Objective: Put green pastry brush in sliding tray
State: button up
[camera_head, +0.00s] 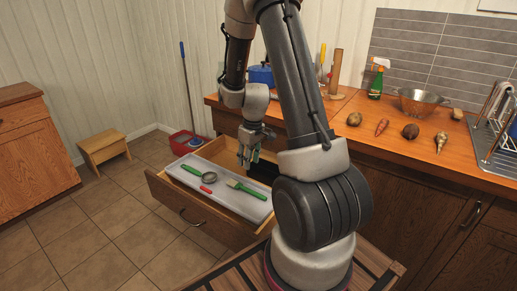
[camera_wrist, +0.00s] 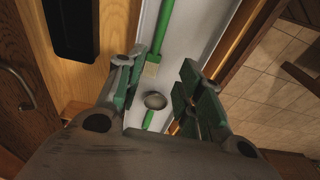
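The green pastry brush (camera_head: 250,190) lies in the pale sliding tray (camera_head: 217,164) inside the open drawer. In the wrist view its green handle (camera_wrist: 165,30) runs to the top edge, and its beige bristle end (camera_wrist: 152,70) points down the picture. My gripper (camera_head: 245,163) hangs above the drawer, pointing down, behind the brush in the head view. In the wrist view my gripper (camera_wrist: 160,85) has its fingers apart with nothing held. The tray floor (camera_wrist: 198,30) shows between and beyond them.
A green-handled ladle (camera_head: 195,172) and a red-handled utensil (camera_head: 208,178) lie in the tray. A black object (camera_wrist: 72,25) sits in the drawer beside the tray. The wooden counter (camera_head: 365,108) with a colander (camera_head: 420,103) stands to the right.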

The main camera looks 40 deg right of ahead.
jog(key=s+a+r+m+t, duration=0.15)
jog(key=s+r, duration=0.25)
jog(key=r, duration=0.4)
jog(key=s+a+r, duration=0.3)
jog(key=s+r, duration=0.2)
jog(key=r, duration=0.3)
jog(key=s+a+r+m+t, duration=0.15)
jog(key=s+r, duration=0.25)
jog(key=r, duration=0.4)
jog(key=s+r, duration=0.3)
jog(key=s, duration=0.6)
jog(key=shift+s+a+r+m+h, duration=0.25)
jog(key=shift+s+a+m+h, duration=0.05)
jog(key=shift+s+a+m, duration=0.1)
jog(key=shift+d, duration=0.1)
